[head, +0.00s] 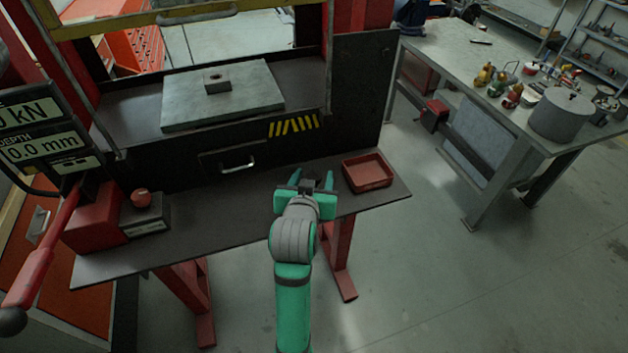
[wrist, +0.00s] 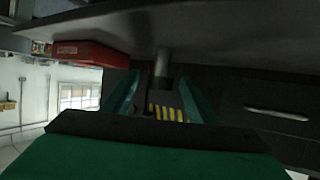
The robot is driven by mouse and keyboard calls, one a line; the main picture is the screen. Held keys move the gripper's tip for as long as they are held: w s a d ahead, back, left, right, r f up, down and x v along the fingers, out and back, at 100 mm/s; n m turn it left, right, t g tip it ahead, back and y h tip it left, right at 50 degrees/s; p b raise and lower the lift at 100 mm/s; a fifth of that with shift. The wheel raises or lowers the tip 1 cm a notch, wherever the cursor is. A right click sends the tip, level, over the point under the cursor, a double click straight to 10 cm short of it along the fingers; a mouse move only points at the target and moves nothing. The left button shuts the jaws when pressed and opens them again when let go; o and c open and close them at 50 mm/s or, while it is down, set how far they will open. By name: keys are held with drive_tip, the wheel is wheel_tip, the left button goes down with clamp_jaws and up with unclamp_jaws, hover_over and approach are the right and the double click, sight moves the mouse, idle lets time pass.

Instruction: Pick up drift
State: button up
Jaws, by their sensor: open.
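The drift (wrist: 162,62) appears to be the grey cylinder standing upright on the dark shelf in the wrist view, which is seen upside down. It shows between the two teal fingers of my gripper (wrist: 160,98). Whether the fingers touch it cannot be told; its lower part in the picture merges with dark shapes. In the head view my gripper (head: 312,178) is over the shelf's front part, left of the red tray, with its fingers apart. There the drift is not clearly made out behind the gripper.
The red tray (head: 367,172) sits close right of my gripper; it also shows in the wrist view (wrist: 90,53). The shelf (head: 215,215) is bare to the left, up to a box with a red knob (head: 141,197). The press front with a handle (head: 238,163) stands behind.

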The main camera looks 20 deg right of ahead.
sight(316, 172)
drive_tip(key=x, duration=0.4)
drive_tip(key=shift+w+d+f, duration=0.15)
drive_tip(key=shift+w+f, duration=0.1)
drive_tip(key=shift+f, duration=0.15)
drive_tip(key=shift+c, duration=0.4)
clamp_jaws()
